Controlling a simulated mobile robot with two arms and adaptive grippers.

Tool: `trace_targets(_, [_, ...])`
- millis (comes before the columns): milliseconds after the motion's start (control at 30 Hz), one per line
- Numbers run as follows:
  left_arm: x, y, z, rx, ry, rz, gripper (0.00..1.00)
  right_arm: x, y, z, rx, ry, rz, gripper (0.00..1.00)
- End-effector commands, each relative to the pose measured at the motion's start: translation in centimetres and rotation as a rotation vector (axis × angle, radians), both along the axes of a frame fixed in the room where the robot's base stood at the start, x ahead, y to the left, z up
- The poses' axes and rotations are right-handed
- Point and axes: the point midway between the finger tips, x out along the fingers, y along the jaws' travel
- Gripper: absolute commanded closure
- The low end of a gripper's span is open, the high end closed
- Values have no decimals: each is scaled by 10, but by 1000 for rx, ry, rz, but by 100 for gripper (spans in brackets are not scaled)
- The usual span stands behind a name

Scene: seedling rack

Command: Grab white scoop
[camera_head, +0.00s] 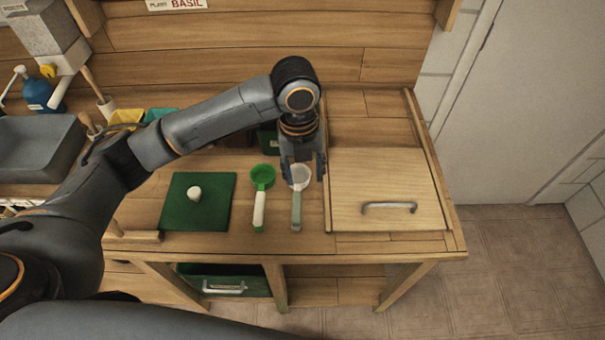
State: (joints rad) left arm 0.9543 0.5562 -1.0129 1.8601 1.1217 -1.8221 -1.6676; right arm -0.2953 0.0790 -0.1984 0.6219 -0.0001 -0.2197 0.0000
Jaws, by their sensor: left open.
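The white scoop (300,172) lies on the wooden bench, its white bowl toward the back and its grey-green handle (296,212) toward the front edge. My left gripper (303,172) is open above the scoop's bowl, pointing down, with a finger on either side of the bowl in the picture. I cannot tell how high it is above the bowl or whether it touches it. The gripper hides part of the bowl. A green scoop (262,178) with a white handle lies just left of the white one. My right gripper is not in view.
A green mat (222,215) with a small white object (194,193) lies to the left. A wooden lid with a metal handle (389,207) is on the right. A grey basin (38,150) and a blue bottle (42,95) stand far left.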

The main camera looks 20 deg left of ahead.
Motion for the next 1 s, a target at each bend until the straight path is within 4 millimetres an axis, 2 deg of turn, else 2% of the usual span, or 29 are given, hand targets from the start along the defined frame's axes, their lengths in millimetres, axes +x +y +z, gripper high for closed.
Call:
trace_targets(100, [6,15,16,45,10,-90,53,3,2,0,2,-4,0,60])
trace_targets(233, [7,20,15,60,20,-126,53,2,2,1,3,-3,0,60])
trace_targets(600, [6,19,-50,58,21,-126,53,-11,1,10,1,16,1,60])
trace_targets(833, [6,19,-67,58,18,-126,53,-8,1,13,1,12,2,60])
trace_targets(1000, [-2,18,-88,59,23,-126,53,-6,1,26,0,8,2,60])
